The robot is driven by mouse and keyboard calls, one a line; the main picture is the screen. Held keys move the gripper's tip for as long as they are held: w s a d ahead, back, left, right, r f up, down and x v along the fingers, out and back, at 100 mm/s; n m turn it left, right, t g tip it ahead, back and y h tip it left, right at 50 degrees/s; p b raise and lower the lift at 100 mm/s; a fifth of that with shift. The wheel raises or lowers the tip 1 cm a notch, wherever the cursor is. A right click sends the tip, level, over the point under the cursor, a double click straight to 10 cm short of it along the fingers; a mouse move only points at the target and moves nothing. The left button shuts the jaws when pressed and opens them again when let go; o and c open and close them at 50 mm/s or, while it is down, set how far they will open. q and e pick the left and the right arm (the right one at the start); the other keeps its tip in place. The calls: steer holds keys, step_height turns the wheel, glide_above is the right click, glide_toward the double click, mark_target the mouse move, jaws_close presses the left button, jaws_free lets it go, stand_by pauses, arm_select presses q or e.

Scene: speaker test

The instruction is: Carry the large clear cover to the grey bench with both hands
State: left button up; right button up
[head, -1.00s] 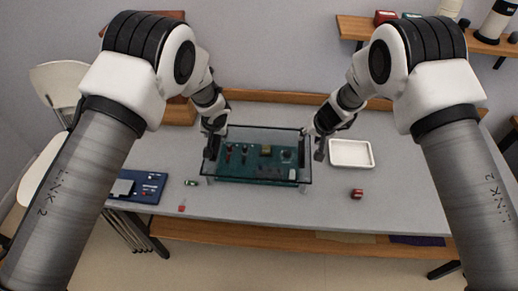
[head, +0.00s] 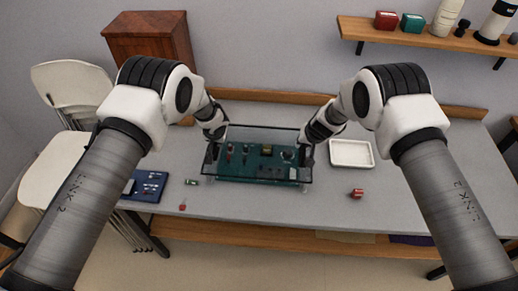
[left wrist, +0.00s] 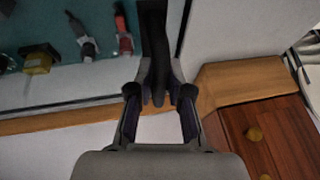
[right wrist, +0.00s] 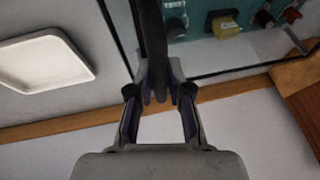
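The large clear cover (head: 265,134), a see-through box with dark edges, is over a green circuit board (head: 228,169) on the grey bench (head: 400,190). I cannot tell whether its lower corners touch the bench. My left gripper (head: 211,154) is at its left side, and my right gripper (head: 306,155) at its right side. In the left wrist view, the fingers (left wrist: 159,95) close on a dark upright handle (left wrist: 155,45). In the right wrist view, the fingers (right wrist: 160,95) close on a matching handle (right wrist: 152,40). The fingertips are partly hidden in the head view.
A white tray (head: 351,164) lies right of the cover, and a small red block (head: 357,193) is nearer the front. A blue board (head: 145,186) lies at the left. A wooden cabinet (head: 150,40) and white chairs (head: 65,85) stand behind left. A shelf (head: 420,35) hangs behind right.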

arm_select(q)
steer(key=shift+r, duration=0.1)
jaws_close()
arm_select(e)
jaws_close()
